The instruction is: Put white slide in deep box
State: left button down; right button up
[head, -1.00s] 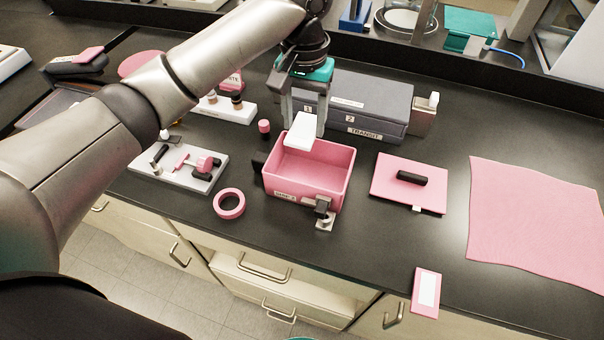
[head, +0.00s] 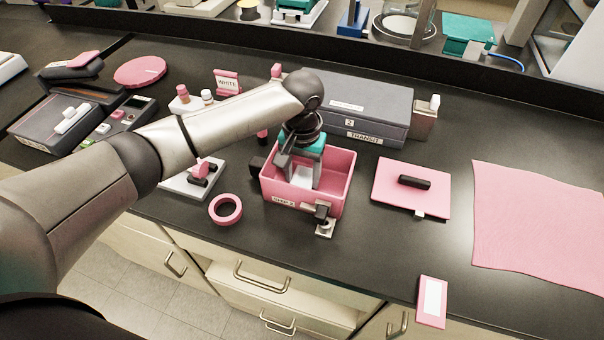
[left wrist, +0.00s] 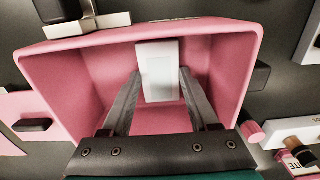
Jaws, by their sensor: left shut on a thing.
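The deep box is a pink open box (head: 347,177) on the dark bench in the middle of the head view. Its pink wall (left wrist: 70,75) surrounds the fingers in the left wrist view. My left gripper (head: 300,180) reaches down inside the box, shut on the white slide (head: 303,175). The slide also shows between the fingertips in the left wrist view (left wrist: 158,70), inside the box walls. I cannot tell whether it touches the box floor. My right gripper is not in view.
A grey case (head: 370,105) marked TRANSIT stands behind the box. A pink lid-like plate (head: 385,185) with a black handle lies to the right. A pink tape ring (head: 225,209) lies front left. A pink cloth (head: 540,215) covers the far right.

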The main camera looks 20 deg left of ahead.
aim_at(302, 181)
pick_arm(q)
jog(key=shift+c, duration=0.7)
grip_release()
notch_tip(302, 181, up, 12)
jog(key=p, duration=0.2)
jog(key=shift+r, duration=0.1)
